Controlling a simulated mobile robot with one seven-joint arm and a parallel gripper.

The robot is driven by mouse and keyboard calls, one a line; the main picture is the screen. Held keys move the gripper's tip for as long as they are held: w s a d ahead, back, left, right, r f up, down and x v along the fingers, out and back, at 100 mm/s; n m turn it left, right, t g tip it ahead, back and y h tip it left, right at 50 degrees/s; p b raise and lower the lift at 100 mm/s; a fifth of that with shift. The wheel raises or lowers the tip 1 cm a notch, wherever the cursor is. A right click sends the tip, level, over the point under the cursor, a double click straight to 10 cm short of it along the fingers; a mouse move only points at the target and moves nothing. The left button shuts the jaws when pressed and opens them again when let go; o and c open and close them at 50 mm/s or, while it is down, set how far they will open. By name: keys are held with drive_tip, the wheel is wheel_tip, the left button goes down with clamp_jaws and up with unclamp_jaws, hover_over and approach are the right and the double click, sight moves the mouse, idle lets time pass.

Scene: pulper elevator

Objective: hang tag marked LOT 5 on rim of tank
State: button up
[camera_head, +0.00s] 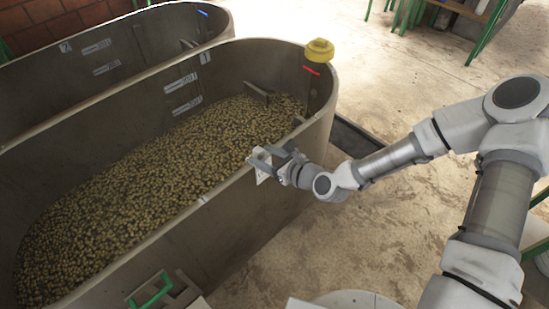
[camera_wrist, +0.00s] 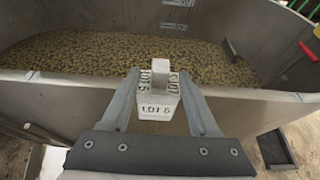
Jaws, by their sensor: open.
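The white tag (camera_wrist: 154,107) with dark LOT lettering sits between my gripper's fingers at the tank's near rim; its front digit is small and hard to read. It looks folded, with a grey top part, and seems to straddle the rim; contact is hard to tell. It also shows as a small pale piece in the head view (camera_head: 261,176). My gripper (camera_wrist: 162,88) is open, with one finger on each side of the tag. The large grey tank (camera_wrist: 62,85) holds a bed of yellow-brown beans or cherries. In the head view my gripper (camera_head: 265,161) is at the tank's right-hand rim.
A yellow knob-like object (camera_head: 319,50) sits on the rim farther back. A second tank (camera_head: 60,75) stands behind. A green handle (camera_head: 150,291) is low on the near wall. A dark floor channel (camera_head: 355,140) runs beside the tank; open concrete floor lies right.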

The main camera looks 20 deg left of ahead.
drive_tip(key=p+v, duration=0.9)
drive_tip(key=v, duration=0.8)
drive_tip(key=shift+s+p, duration=0.2)
drive_tip(key=shift+p, duration=0.2)
drive_tip(key=shift+d, duration=0.1)
